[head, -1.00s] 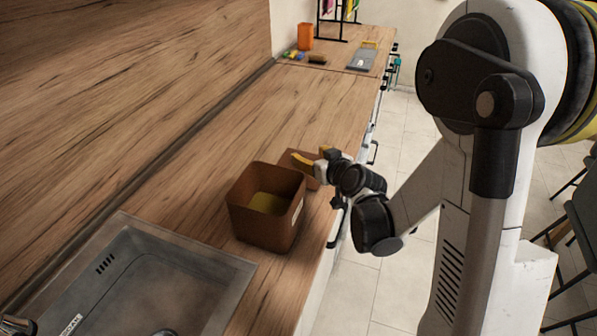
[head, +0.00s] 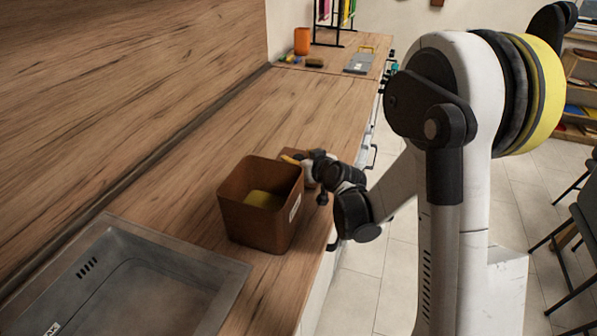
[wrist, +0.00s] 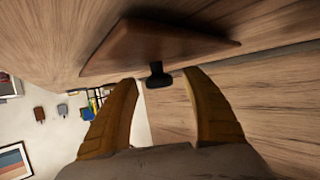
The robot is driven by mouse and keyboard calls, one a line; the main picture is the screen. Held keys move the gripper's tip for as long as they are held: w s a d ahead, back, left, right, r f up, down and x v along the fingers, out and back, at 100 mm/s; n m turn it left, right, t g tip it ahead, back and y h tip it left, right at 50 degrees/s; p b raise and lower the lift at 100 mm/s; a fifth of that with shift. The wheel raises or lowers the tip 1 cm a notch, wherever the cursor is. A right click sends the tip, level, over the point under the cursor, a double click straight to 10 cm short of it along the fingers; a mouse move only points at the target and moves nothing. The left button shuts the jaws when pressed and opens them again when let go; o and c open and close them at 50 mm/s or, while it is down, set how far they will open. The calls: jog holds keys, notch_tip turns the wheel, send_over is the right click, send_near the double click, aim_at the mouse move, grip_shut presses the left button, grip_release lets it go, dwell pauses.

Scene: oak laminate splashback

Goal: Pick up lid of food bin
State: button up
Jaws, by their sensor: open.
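The food bin (head: 257,226) is a brown, open square box with a pale label. It stands on the wooden worktop, with something yellow inside. Its brown lid (head: 292,152) lies behind the bin, partly hidden by the bin and my gripper. In the wrist view the lid (wrist: 155,48) is a flat brown plate with a black knob (wrist: 158,75). My gripper (head: 290,160) is at the lid, beyond the bin. In the wrist view my gripper (wrist: 161,80) is open, with the knob between and slightly beyond its yellow fingertips. I cannot tell whether either finger touches it.
A metal sink (head: 140,285) is in the near worktop. An orange cup (head: 302,41), small coloured items and a grey board (head: 360,62) are at the far end. The wooden splashback (head: 130,90) rises on the left. The worktop between is clear.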

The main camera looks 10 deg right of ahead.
grip_shut()
dwell(0.3)
